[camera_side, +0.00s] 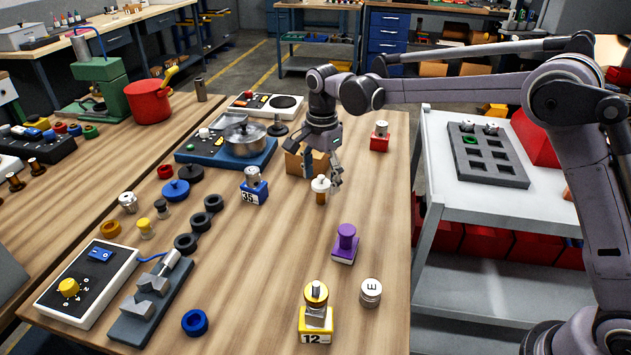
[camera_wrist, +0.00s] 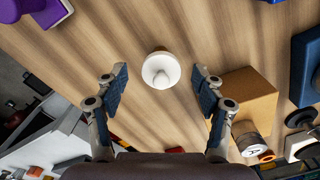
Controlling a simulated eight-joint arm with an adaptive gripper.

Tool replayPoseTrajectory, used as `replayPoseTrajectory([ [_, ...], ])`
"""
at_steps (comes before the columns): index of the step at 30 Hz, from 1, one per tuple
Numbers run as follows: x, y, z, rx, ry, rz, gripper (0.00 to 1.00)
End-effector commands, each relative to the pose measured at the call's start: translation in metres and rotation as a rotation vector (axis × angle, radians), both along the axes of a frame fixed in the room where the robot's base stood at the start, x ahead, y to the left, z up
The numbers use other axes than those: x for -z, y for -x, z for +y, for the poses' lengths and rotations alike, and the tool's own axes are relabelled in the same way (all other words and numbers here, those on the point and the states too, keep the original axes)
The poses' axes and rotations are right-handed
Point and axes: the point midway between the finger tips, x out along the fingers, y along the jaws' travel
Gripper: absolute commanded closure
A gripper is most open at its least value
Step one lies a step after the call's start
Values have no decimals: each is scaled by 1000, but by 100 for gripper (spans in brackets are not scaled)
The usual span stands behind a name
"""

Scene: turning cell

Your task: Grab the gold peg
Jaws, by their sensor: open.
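My gripper (camera_side: 321,174) is open; the wrist view also shows its two fingers (camera_wrist: 160,75) spread apart. A small upright peg (camera_side: 320,190) with a white top and a brown-gold lower part stands below it. In the wrist view this peg (camera_wrist: 160,70) lies between the fingertips with a gap on each side, seen mostly from above. A small yellow-topped peg (camera_side: 146,227) stands at the left.
A tan block (camera_side: 296,165) stands close to my gripper; it lies beside the right finger in the wrist view (camera_wrist: 248,95). A purple piece (camera_side: 346,240), a white cylinder marked E (camera_side: 371,291) and a blue block marked 35 (camera_side: 253,192) stand around. Bare wood lies between them.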

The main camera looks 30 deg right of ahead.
Motion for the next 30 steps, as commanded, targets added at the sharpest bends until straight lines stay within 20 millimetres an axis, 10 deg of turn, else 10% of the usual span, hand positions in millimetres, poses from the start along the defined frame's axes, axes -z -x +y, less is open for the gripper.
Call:
replayPoseTrajectory([
  [17, 42, -2, -2, -1, -1, -1, 31],
  [25, 41, -1, -2, -1, -1, -1, 100],
  [30, 42, -1, -2, -1, -1, -1, 100],
])
